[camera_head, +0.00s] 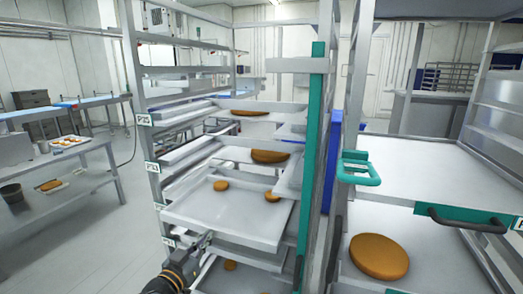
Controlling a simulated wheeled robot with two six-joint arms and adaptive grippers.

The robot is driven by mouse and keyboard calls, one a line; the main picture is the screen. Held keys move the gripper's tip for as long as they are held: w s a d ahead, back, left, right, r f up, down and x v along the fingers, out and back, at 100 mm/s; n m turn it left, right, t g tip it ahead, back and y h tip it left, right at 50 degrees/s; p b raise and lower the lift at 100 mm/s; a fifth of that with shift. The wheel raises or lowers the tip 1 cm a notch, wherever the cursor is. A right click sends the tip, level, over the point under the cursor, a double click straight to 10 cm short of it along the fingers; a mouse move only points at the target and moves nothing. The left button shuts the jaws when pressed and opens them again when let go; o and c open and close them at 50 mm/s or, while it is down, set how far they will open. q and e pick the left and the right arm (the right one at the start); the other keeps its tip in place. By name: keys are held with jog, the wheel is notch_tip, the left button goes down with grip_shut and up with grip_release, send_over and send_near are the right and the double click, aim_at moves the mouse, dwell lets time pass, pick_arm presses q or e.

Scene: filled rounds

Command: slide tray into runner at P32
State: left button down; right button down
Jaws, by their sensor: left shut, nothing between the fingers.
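A tall metal rack (137,75) stands in the middle with trays on its runners. White labels run down its left post; the top one seems to read P35 (143,120), and the lower ones are too small to read surely. A grey tray (225,222) with two small brown rounds (221,185) sits in the rack, its front part sticking out toward me. My left gripper (205,239) is shut and empty at the front left of this tray, close to its front edge; I cannot tell whether it touches. My right gripper is not in view.
Higher trays hold larger brown rounds (270,156). A green post (312,150) edges the rack's right side. At right, a shelf unit has a green handle (358,170) and a brown round (379,256). A table (95,178) stands at left, with open floor (105,250) before it.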

aim_at(218, 225)
pick_arm(q)
jog(key=shift+b+x, duration=1.1)
jog(key=shift+x, duration=2.15)
jog(key=p+v, duration=0.3)
jog(key=v, duration=1.3)
jog(key=shift+p, duration=0.3)
jog(key=a+f+n+g+y, duration=0.15)
jog(key=a+f, duration=0.25)
jog(key=f, duration=0.8)
jog(key=a+f+n+g+y, duration=0.1)
jog(key=a+f+g+y, duration=0.25)
jog(key=f, duration=0.95)
jog(key=s+a+f+n+g+y, duration=0.1)
jog(key=s+a+f+g, duration=0.1)
jog(key=s+f, duration=0.55)
jog(key=s+a+f+g, duration=0.2)
jog(key=s+f, duration=0.2)
jog(key=f, duration=0.7)
jog(key=s+d+f+g, duration=0.1)
jog(key=s+f+g, duration=0.1)
jog(key=s+f, duration=0.4)
jog(key=s+f+g, duration=0.2)
jog(key=s+f, duration=0.3)
jog(key=s, duration=0.9)
jog(key=s+d+f+g+y, duration=0.1)
jog(key=s+f+g, duration=0.1)
jog(key=s+f, duration=0.4)
jog(key=s, duration=0.4)
jog(key=shift+s+d+f+g, duration=0.3)
jog(key=shift+d+g, duration=0.1)
